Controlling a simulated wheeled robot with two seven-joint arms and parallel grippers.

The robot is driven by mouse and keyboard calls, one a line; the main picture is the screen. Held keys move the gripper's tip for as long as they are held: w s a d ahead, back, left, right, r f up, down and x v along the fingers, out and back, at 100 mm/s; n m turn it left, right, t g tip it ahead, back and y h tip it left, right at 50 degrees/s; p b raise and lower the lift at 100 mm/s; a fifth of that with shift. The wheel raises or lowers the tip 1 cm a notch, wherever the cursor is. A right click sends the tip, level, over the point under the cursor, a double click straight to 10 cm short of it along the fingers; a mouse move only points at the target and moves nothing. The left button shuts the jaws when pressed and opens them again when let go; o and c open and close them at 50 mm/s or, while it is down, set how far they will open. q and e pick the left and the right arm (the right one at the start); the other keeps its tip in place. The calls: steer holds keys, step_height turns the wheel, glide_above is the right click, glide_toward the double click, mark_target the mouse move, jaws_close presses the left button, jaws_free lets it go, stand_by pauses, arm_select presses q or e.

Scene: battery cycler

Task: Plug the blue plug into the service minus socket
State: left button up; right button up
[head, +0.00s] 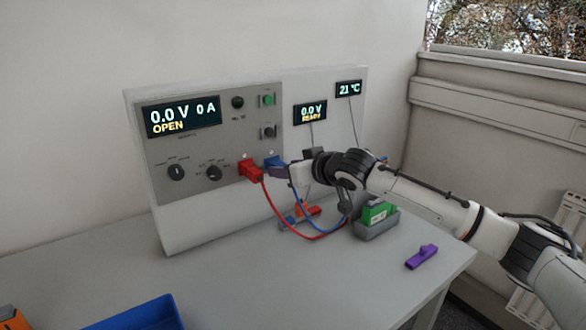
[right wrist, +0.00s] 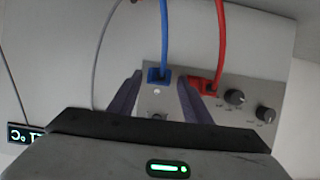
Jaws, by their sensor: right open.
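The blue plug (head: 272,162) sits against the front panel of the cycler (head: 225,140), just right of the red plug (head: 250,170). Its blue cable (head: 303,212) hangs down in a loop. My right gripper (head: 281,171) is at the panel, close to the blue plug. In the right wrist view the blue plug (right wrist: 159,75) shows beyond and between the two spread dark fingers (right wrist: 157,92), with gaps on both sides. The red plug (right wrist: 203,87) is close to one finger. The socket labels are too small to read, and the socket behind the blue plug is hidden.
A grey holder with a green block (head: 377,216) stands below my right arm. A purple object (head: 421,257) lies near the table's right edge. A blue tray (head: 140,314) is at the front left. The red cable (head: 275,212) loops beside the blue one. The table's middle is clear.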

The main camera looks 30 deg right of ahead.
steer(key=b+v, duration=0.1)
steer(key=v, duration=0.9)
steer(key=shift+b, duration=0.35)
